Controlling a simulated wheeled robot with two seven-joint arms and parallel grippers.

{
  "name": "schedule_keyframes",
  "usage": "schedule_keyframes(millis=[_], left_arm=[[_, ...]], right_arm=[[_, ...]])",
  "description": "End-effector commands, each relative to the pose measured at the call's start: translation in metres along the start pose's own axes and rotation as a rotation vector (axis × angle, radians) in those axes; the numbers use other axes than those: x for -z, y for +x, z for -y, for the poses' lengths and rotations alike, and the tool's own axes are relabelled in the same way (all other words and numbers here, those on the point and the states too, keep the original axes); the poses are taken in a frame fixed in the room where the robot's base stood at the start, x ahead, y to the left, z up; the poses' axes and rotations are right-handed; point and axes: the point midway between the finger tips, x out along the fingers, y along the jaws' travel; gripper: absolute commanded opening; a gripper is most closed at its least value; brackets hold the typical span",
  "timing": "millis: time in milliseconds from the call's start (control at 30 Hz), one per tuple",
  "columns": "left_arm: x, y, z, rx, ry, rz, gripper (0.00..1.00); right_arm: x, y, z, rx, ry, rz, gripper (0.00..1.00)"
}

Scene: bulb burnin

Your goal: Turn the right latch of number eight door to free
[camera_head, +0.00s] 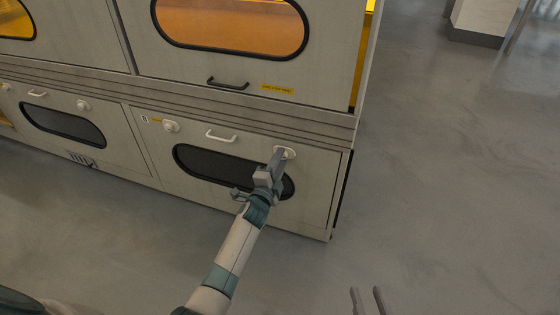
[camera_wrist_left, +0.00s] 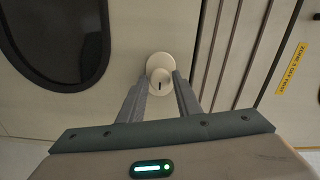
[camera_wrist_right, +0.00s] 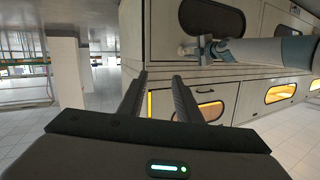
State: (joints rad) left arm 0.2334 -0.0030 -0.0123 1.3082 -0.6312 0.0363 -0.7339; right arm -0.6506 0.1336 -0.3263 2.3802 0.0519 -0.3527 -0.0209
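The number eight door (camera_head: 235,208) is the grey lower door with a dark oval window and a small "8" label (camera_head: 145,119) at its upper left. Its right latch (camera_head: 288,151) is a pale round knob on a disc near the upper right corner. My left gripper (camera_head: 277,160) has its fingers on this latch. My right gripper (camera_head: 367,293) is open and empty, low over the floor, away from the door.
The door's left latch (camera_head: 170,126) and white handle (camera_head: 221,136) are to the left. An upper door with an amber window (camera_head: 230,25) and dark handle (camera_head: 228,84) is above. A neighbouring lower door (camera_head: 70,125) is at left. The floor (camera_head: 450,170) right of the cabinet is clear.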

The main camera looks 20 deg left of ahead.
Motion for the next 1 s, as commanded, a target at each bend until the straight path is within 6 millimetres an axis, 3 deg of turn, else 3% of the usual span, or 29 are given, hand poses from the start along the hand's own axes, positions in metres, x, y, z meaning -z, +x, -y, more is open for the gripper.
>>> schedule_keyframes(millis=[567,767,1000], left_arm=[[0.000,-0.009,-0.001,-0.001,-0.002,0.001,0.44],[0.000,-0.032,0.001,-0.001,-0.002,0.000,0.44],[0.000,-0.075,0.000,-0.002,-0.002,0.000,0.44]], right_arm=[[-0.003,-0.001,-0.002,-0.004,0.000,0.023,0.31],[-0.022,-0.004,-0.008,-0.014,0.009,0.127,0.31],[-0.044,-0.011,-0.014,-0.026,0.024,0.258,0.31]])
